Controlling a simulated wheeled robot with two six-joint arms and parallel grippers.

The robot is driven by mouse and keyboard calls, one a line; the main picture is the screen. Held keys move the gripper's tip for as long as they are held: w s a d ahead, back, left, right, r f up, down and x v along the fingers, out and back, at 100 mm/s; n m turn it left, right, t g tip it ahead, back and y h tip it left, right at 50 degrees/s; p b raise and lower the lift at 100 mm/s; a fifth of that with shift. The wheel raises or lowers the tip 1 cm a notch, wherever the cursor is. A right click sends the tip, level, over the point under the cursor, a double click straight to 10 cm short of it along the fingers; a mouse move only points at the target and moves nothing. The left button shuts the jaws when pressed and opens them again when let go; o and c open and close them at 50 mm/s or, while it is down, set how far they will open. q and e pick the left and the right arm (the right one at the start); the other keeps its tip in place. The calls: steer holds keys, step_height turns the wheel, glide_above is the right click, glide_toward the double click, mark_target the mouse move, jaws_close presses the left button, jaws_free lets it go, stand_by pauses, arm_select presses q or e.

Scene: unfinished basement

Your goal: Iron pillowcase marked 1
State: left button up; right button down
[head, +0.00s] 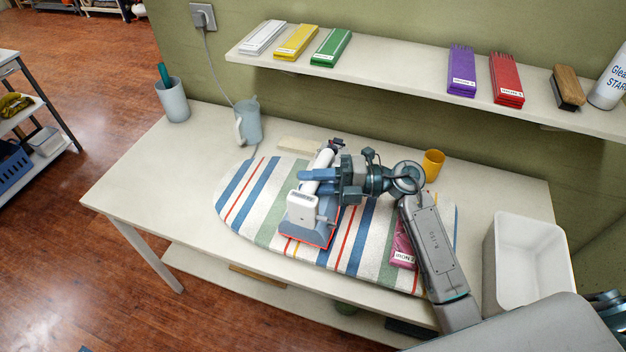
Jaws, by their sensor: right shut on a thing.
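My right gripper (338,178) is shut on the white handle of the iron (303,207). The iron stands on the striped ironing board (262,190), left of its middle. A red edge shows under the iron's sole; I cannot tell whether it is cloth or part of the iron. A folded magenta cloth (403,248) with a white label starting "IRON" lies on the right part of the board, partly hidden by my right arm. The label's number is not clearly legible. My left gripper is out of view.
A white bin (490,262) stands at the table's right end. A yellow cup (432,165), a blue-grey jug (248,122) and a grey holder (173,100) stand along the back. Folded coloured cloths, a brush (567,88) and a spray can (608,80) are on the shelf (390,80).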

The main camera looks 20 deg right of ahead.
steer(key=shift+r, duration=0.15)
step_height(320, 180, up, 9)
steer(key=p, duration=0.7)
stand_by(0.6)
